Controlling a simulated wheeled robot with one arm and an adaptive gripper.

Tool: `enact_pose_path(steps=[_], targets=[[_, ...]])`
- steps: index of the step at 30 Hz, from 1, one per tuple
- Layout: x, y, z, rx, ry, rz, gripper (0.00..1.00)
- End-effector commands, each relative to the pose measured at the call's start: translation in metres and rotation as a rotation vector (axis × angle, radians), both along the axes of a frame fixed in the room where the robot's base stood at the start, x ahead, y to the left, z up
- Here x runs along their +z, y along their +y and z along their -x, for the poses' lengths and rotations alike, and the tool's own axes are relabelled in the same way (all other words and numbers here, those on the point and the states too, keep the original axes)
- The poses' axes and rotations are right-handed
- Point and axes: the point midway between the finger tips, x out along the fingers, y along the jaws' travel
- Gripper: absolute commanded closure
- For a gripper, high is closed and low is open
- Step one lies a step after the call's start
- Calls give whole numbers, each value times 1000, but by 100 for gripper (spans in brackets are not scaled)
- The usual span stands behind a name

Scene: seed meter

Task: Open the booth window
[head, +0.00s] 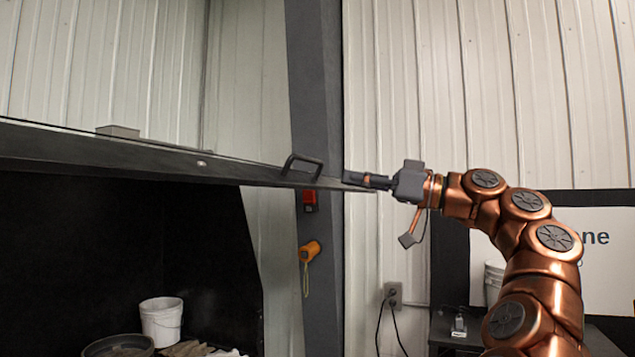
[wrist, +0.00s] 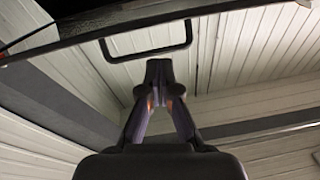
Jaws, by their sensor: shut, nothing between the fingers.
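The booth window shows as a dark-framed panel (head: 235,172) seen nearly edge-on, spanning from the left edge to mid-picture above the dark booth opening. A black U-shaped handle (head: 302,163) stands on its frame near the right end. In the wrist view the handle (wrist: 148,56) hangs from the dark frame (wrist: 110,22) just beyond my fingertips. My gripper (head: 348,179) points left, just right of the handle. Its fingers (wrist: 159,72) are together with nothing between them. The handle is not between the fingers; whether they touch it I cannot tell.
A dark post (head: 316,90) stands behind the handle, with an orange item (head: 309,251) hung on it. A white bucket (head: 161,321) and a dark pan (head: 118,346) are inside the booth. A white sign (head: 600,262) is at the right, behind my arm.

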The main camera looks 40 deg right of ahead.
Motion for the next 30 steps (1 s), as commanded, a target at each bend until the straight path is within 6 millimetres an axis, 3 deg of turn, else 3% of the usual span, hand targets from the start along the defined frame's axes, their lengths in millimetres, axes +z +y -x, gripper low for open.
enact_pose_path(steps=[1,4,11,29,30], targets=[[3,-14,8,-31,-34,14,100],[9,-29,23,-73,-89,42,100],[13,-38,30,-104,-129,70,100],[38,11,-49,-101,-126,70,100],[33,13,-52,-102,-128,69,100]])
